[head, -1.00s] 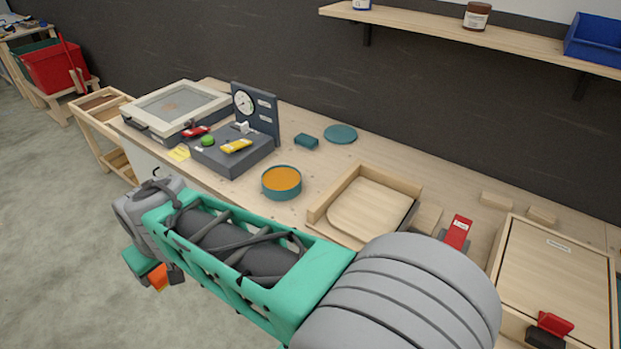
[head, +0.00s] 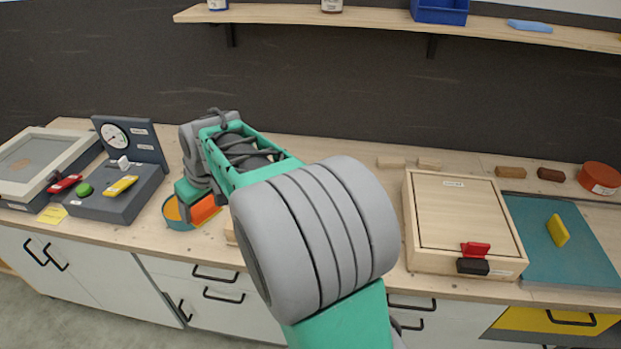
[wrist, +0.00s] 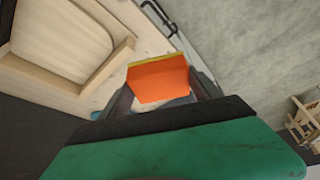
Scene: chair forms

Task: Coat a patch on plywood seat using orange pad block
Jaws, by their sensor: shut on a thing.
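My gripper (head: 198,208) is shut on the orange pad block (head: 206,210). In the wrist view the orange block (wrist: 158,80), with a yellow far edge, sits between the two dark fingers of my gripper (wrist: 160,88). In the head view the gripper and block overlap the round teal tin with orange contents (head: 174,212); whether they touch it cannot be told. The plywood seat (wrist: 62,35) shows in the wrist view at upper left, pale, with rounded corners, in a wooden frame. In the head view my arm hides the seat.
A grey gauge panel (head: 120,195) and a screen frame (head: 40,160) stand at the left. A wooden box with a red clamp (head: 455,215) and a teal mat (head: 590,250) are at the right. A shelf (head: 380,20) hangs above. Two small wood blocks (head: 390,162) lie behind.

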